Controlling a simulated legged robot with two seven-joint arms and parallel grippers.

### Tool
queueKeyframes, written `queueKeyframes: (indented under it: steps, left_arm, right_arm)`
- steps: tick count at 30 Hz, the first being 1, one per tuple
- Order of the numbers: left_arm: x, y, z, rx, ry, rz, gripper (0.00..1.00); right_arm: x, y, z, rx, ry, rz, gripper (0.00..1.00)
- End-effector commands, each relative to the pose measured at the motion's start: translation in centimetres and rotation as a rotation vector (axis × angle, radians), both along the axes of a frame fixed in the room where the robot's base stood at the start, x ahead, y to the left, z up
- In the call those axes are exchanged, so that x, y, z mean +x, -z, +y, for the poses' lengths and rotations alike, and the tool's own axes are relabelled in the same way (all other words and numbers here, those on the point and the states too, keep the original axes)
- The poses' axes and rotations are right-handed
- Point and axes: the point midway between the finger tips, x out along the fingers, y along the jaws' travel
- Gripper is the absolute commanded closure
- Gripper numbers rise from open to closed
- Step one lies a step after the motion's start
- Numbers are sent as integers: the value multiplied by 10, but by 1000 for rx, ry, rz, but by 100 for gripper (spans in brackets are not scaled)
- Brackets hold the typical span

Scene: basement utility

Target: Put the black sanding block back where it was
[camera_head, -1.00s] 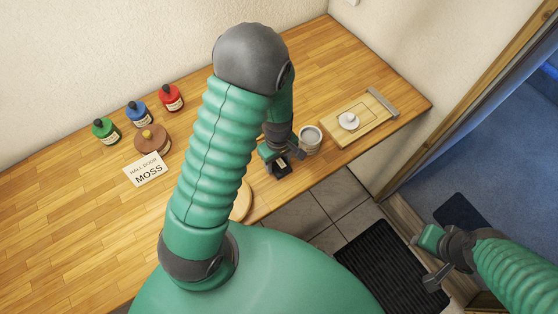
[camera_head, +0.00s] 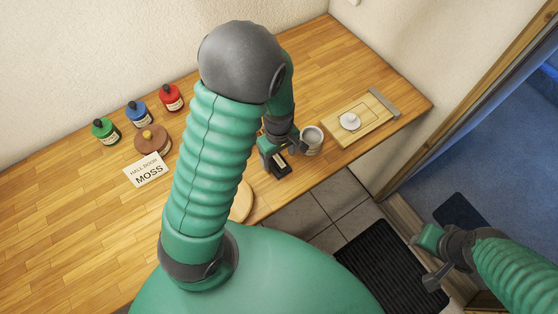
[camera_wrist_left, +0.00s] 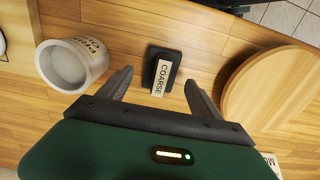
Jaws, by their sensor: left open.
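The black sanding block (camera_head: 281,168) lies on the wooden worktop near its front edge. In the left wrist view the block (camera_wrist_left: 174,56) shows a pale label reading COARSE. My left gripper (camera_head: 281,150) is just above and behind the block in the head view. In the wrist view its two fingers (camera_wrist_left: 160,80) are spread wide and empty, with the block ahead of and between their tips, apart from both. My right gripper (camera_head: 430,257) hangs at the right, away from the worktop; its jaw opening is unclear.
A grey labelled pot (camera_head: 311,141) stands close to the left gripper. A round wooden disc (camera_head: 242,203) lies left of the block, partly hidden by my arm. A wooden board (camera_head: 340,134) lies at right. Several bottles and a MOSS card (camera_head: 147,170) are at left.

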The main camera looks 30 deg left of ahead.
Motion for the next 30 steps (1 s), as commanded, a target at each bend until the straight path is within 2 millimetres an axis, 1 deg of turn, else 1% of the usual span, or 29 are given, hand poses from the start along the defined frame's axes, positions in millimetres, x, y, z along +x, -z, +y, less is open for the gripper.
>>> queueKeyframes:
  steps: [1,3,6,9,11,13,14,17,18,19,21,22,24,25,30]
  left_arm:
    - [1,-15,-1,0,1,-8,26]
    - [2,-34,-1,0,2,-8,26]
    - [1,-57,-1,0,1,-6,26]
    - [1,-73,-1,-1,1,-4,26]
    - [1,-79,0,0,2,-3,26]
    - [-2,-84,-4,-3,61,-12,26]
    - [-5,-85,-7,-3,124,-23,26]
    - [-20,-91,-24,13,483,-92,26]
    - [-27,-94,-31,33,646,-123,26]
    - [-31,-95,-35,50,763,-144,26]
    - [-40,-98,-44,93,988,-180,26]
    - [-43,-99,-46,108,1058,-190,26]
    - [-46,-100,-49,131,1158,-201,26]
    - [-46,-100,-50,135,1174,-204,26]
    - [-45,-99,-50,134,1177,-203,26]
  right_arm:
    - [0,0,0,0,0,0,64]
    - [0,0,0,0,0,0,64]
    - [0,0,0,0,0,0,64]
    - [0,0,0,0,0,0,64]
    - [0,0,0,0,0,0,64]
    - [0,0,0,0,0,0,64]
    - [0,0,0,0,0,0,64]
    - [0,0,0,0,0,0,64]
    - [0,0,0,0,0,0,64]
    - [0,0,0,0,0,0,64]
    - [0,0,0,0,0,0,64]
    - [0,0,0,0,0,0,64]
    - [0,0,0,0,0,0,64]
    - [0,0,0,0,0,0,64]
    - [0,0,0,0,0,0,64]
